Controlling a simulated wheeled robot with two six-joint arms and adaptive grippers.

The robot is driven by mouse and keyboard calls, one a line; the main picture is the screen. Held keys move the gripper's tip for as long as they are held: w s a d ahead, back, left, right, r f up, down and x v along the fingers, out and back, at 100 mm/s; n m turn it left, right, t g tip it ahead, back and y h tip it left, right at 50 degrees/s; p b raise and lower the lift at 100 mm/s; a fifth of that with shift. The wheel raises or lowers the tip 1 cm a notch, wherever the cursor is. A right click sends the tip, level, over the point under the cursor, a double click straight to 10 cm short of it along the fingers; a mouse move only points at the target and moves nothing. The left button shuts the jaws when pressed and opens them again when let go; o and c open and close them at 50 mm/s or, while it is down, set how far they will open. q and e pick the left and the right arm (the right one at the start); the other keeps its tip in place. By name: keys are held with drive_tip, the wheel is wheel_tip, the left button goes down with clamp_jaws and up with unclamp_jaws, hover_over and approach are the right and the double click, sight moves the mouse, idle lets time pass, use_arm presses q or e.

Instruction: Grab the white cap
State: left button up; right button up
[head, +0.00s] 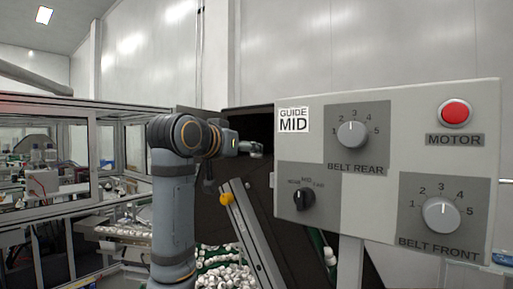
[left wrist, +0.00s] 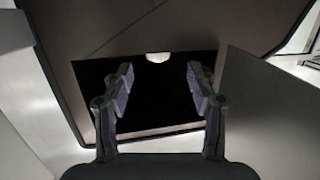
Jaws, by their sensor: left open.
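In the left wrist view, a small white cap (left wrist: 158,57) shows at the far edge of a black rectangular area (left wrist: 158,100). It is partly cut off by that edge, so only part of it is seen. My left gripper (left wrist: 160,72) is open, with its two fingers either side of the cap's line of sight and nothing between them. The cap lies beyond the fingertips, apart from them. My right gripper is in neither view.
A control panel (head: 390,215) with knobs and a red motor button (head: 455,112) stands at right. Many white caps (head: 222,273) lie in a heap low behind my arm.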

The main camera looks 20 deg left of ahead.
use_arm(q)
drive_tip(key=p+x, duration=0.4)
drive_tip(key=x, duration=0.1)
drive_tip(key=shift+w+d+r, duration=0.1)
drive_tip(key=shift+w+d, duration=0.15)
drive_tip(key=shift+w+a, duration=0.1)
drive_tip(key=c, duration=0.8)
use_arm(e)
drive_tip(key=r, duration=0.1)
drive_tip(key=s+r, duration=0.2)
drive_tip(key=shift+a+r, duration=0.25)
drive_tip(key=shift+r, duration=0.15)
